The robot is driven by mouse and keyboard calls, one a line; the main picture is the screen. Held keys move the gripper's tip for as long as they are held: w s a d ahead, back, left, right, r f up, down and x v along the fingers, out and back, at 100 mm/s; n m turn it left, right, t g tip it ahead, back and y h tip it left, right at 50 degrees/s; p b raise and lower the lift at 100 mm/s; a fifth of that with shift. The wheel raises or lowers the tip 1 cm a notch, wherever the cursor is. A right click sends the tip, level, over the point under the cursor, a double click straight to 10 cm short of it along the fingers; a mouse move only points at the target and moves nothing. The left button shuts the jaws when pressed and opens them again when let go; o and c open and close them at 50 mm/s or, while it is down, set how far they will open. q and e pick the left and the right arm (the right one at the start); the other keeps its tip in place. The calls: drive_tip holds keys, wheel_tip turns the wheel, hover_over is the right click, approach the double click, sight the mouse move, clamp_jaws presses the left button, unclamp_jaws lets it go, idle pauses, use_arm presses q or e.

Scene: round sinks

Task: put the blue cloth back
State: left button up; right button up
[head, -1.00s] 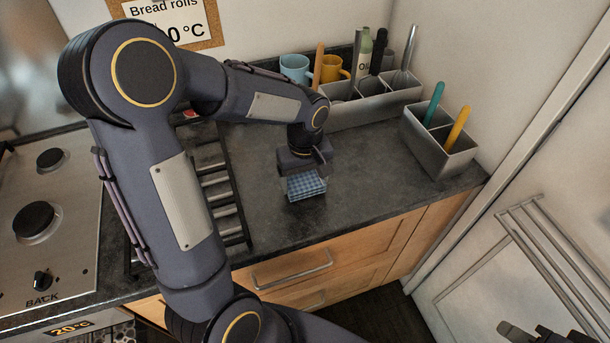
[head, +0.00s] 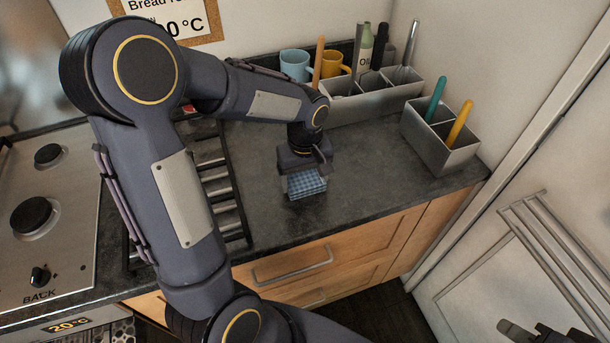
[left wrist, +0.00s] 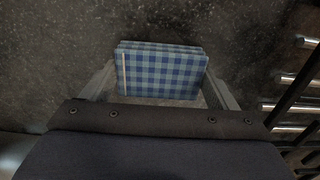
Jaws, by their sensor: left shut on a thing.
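The blue-and-white checked cloth (head: 307,186) is folded into a flat block, between the fingers of my left gripper (head: 304,178) over the dark worktop. In the left wrist view the cloth (left wrist: 163,72) spans the room between the two fingers of my left gripper (left wrist: 160,88), which is shut on it. I cannot tell whether the cloth touches the worktop. A dark part at the bottom right corner of the head view looks like my right gripper (head: 520,332); it is cut off by the frame edge.
A metal rack (head: 194,190) lies left of the cloth, beside the hob (head: 50,235). Grey holders (head: 375,103) with utensils stand behind, and another holder (head: 440,150) is at right. A rail (head: 560,250) is on the white panel at right. The worktop (head: 365,190) right of the cloth is clear.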

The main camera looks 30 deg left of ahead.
use_arm(q)
drive_tip(key=shift+f, duration=0.15)
drive_tip(key=o, duration=0.9)
drive_tip(key=shift+r, duration=0.2)
wheel_tip(320, 180, up, 7)
drive_tip(key=shift+r, duration=0.2)
drive_tip(key=shift+s+r, duration=0.25)
drive_tip(key=s+d+m+t+h, duration=0.2)
drive_tip(key=s+m, duration=0.2)
drive_tip(key=s, duration=0.4)
drive_tip(key=s+d+r+m+t+h, duration=0.1)
drive_tip(key=s+d+m+t, duration=0.1)
drive_tip(key=s, duration=0.6)
drive_tip(key=shift+s+r+m+t+h, duration=0.2)
drive_tip(key=shift+r+m+t+h, duration=0.15)
drive_tip(key=shift+m+t, duration=0.65)
